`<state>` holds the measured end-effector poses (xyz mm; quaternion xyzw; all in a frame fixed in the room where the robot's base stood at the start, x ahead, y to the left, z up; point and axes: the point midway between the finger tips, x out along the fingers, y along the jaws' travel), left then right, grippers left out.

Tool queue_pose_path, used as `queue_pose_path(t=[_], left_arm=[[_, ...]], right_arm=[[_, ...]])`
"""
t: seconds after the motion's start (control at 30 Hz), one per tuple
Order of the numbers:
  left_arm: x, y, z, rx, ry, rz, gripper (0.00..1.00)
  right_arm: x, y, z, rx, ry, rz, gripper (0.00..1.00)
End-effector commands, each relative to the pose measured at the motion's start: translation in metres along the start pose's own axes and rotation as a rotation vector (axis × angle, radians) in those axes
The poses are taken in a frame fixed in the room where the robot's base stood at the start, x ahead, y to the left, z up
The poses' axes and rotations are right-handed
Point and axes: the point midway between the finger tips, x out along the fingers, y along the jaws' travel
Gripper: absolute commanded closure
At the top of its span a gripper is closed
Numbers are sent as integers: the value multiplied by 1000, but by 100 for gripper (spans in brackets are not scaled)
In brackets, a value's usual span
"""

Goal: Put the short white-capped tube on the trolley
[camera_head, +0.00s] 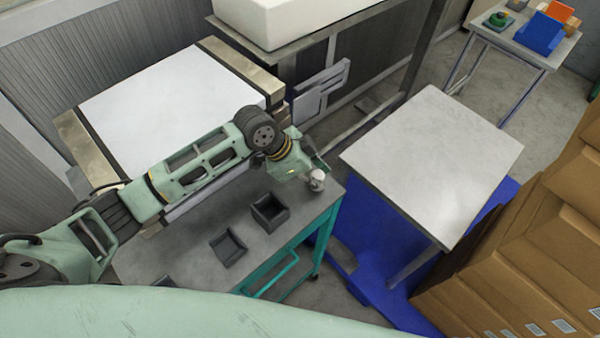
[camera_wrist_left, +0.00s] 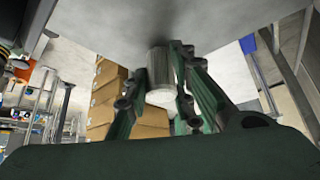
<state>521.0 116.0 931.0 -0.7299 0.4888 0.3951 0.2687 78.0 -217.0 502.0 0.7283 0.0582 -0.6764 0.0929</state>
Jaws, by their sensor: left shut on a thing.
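The short white-capped tube (camera_head: 317,181) is held at the end of my left arm, near the right edge of a grey-topped, teal-framed table. In the left wrist view the tube (camera_wrist_left: 160,78) is a grey cylinder with a pale end, between the fingers of my left gripper (camera_wrist_left: 160,82). In the head view my left gripper (camera_head: 308,174) is shut on it, and the arm hides part of the teal-framed table (camera_head: 200,226). A light grey top (camera_head: 430,160) above a blue base stands to the right; I cannot tell which is the trolley. My right gripper is out of view.
Two dark open bins (camera_head: 268,210) (camera_head: 228,247) stand on the teal-framed table. Stacked cardboard boxes (camera_head: 540,230) are at the right. A white-topped bench (camera_head: 165,100) lies behind my arm. The light grey top is bare.

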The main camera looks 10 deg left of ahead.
Motion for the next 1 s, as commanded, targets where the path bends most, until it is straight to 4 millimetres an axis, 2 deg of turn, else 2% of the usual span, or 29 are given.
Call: queue_pose_path(t=[0.2, 0.23, 0.43, 0.77, 0.87, 1.0], left_arm=[[6, 0, 4, -1, 0, 1, 100], [6, 0, 4, -1, 0, 0, 75], [6, 0, 4, -1, -1, 1, 58], [3, 0, 2, 0, 0, 1, 58], [-5, -1, 0, 0, 0, -1, 58], [-30, -2, 2, 1, 0, -4, 58]], right_arm=[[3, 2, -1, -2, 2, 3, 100], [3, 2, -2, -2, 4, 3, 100], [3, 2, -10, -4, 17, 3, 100], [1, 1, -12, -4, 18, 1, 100], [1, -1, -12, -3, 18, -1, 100], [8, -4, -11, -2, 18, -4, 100]])
